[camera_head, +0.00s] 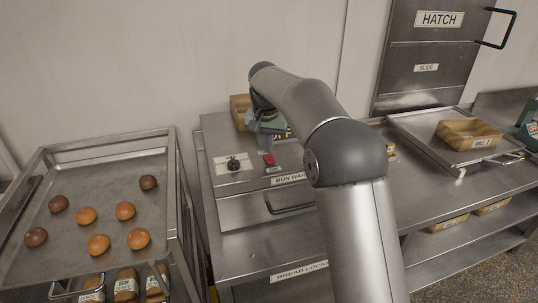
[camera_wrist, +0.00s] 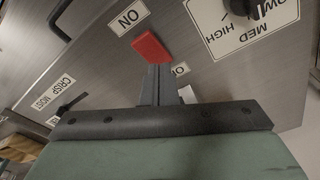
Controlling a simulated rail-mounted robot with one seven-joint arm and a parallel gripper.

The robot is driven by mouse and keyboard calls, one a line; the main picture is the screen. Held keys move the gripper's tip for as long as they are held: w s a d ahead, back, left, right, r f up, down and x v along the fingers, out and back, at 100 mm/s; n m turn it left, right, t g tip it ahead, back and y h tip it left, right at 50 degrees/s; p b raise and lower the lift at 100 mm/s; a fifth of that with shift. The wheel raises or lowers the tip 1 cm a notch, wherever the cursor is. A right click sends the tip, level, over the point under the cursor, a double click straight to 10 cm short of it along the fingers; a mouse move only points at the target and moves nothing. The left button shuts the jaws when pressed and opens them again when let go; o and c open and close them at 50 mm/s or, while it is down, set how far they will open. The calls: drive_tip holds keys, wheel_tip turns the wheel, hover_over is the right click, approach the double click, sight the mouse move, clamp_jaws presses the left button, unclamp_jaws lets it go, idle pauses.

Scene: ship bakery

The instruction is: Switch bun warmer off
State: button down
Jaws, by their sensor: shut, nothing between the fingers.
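The bun warmer (camera_head: 235,187) is a grey metal unit left of centre, with a partly covered name label on its front. A red switch (camera_head: 269,160) sits on its sloping top panel and shows in the wrist view (camera_wrist: 150,46). In the wrist view an "ON" label (camera_wrist: 130,17) lies by one end of the switch. Another label (camera_wrist: 180,70), partly hidden by my fingers, lies by the other end. My gripper (camera_wrist: 158,70) is shut and empty, its tips right at the switch's lower edge in that view. I cannot tell whether they touch.
A black knob (camera_head: 233,165) on a LOW/MED/HIGH plate (camera_wrist: 215,38) sits left of the switch in the head view. A black lever (camera_wrist: 70,105) has a CRISP/MOIST label. A handle (camera_head: 290,207) juts from the warmer's front. A bun tray (camera_head: 60,187) stands left.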

sight(268, 156)
wheel_tip(268, 156, up, 6)
drive_tip(key=p, duration=0.5)
idle(0.4)
drive_tip(key=s+d+n+b, duration=0.1)
drive_tip(key=s+d+b, duration=0.2)
drive_tip(key=s+d, duration=1.1)
drive_tip(key=s+d+f, duration=0.1)
drive_tip(key=s+f, duration=0.2)
drive_tip(key=s, duration=0.5)
drive_tip(key=s+d+f+b, duration=0.1)
drive_tip(key=s+f, duration=0.3)
drive_tip(key=s, duration=0.5)
drive_tip(key=s+d+f+n, duration=0.1)
drive_tip(key=s+f, duration=0.3)
drive_tip(key=s, duration=0.4)
drive_tip(key=shift+s+d+g, duration=0.15)
drive_tip(key=shift+d+g, duration=0.25)
drive_tip(key=shift+d, duration=0.5)
